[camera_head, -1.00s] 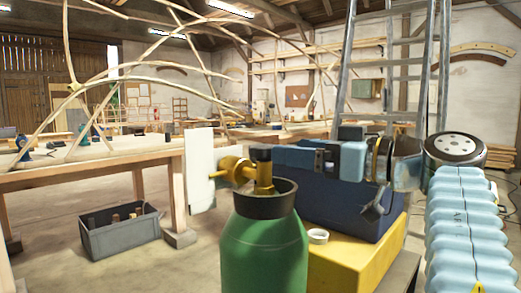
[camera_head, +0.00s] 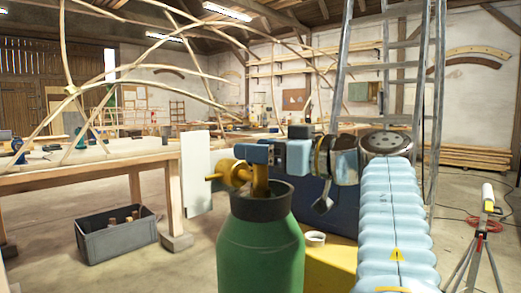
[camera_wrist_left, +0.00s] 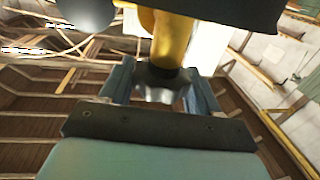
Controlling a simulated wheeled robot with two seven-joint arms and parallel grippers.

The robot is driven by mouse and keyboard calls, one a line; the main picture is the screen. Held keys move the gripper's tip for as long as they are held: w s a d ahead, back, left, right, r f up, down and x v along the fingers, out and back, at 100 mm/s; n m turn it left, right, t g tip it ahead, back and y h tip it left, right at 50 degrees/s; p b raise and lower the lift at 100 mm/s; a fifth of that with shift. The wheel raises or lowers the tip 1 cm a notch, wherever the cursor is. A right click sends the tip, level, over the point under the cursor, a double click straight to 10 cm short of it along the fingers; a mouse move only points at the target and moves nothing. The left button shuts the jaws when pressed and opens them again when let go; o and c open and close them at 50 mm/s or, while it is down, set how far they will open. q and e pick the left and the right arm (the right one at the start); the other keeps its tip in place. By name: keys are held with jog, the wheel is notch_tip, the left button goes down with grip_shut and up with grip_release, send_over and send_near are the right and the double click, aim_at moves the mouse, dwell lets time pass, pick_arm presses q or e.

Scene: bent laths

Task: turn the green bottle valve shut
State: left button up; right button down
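The green bottle (camera_head: 262,250) stands upright at the lower middle of the head view, with a dark collar around its neck. Its brass valve (camera_head: 232,173) rises out of the collar, and the brass also shows in the left wrist view (camera_wrist_left: 172,40). My left gripper (camera_head: 259,154) is at the top of the valve and hides the dark knob there in the head view. In the left wrist view, the knob (camera_wrist_left: 158,88) sits between the two blue fingers, which stand apart on either side of it. Firm contact is not visible. My right gripper is out of view.
A white panel (camera_head: 196,170) stands just left of the valve. A blue case (camera_head: 338,213) and yellow box (camera_head: 330,262) are behind the bottle. A grey crate (camera_head: 118,240) is on the floor at left, below a workbench (camera_head: 85,171). A ladder (camera_head: 433,120) and tripod (camera_head: 484,235) are at right.

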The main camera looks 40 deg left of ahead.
pick_arm(q)
jog(key=shift+c, duration=1.1)
jog(key=t+b, duration=0.1)
jog(key=m+t+b, duration=0.2)
jog(key=shift+f+t, duration=0.25)
jog(key=shift+t, duration=0.15)
jog(key=m+t+h+b, duration=0.1)
jog(key=m+t+b, duration=0.1)
jog(key=m+t, duration=0.1)
jog(key=shift+t+b, duration=0.4)
jog(key=shift+t, duration=0.1)
jog(key=shift+r+m+t+h+b, duration=0.15)
jog(key=shift+m+t+h+b, duration=0.15)
jog(key=shift+m+t+h, duration=0.3)
jog(key=o, duration=0.9)
jog(key=shift+o, duration=0.2)
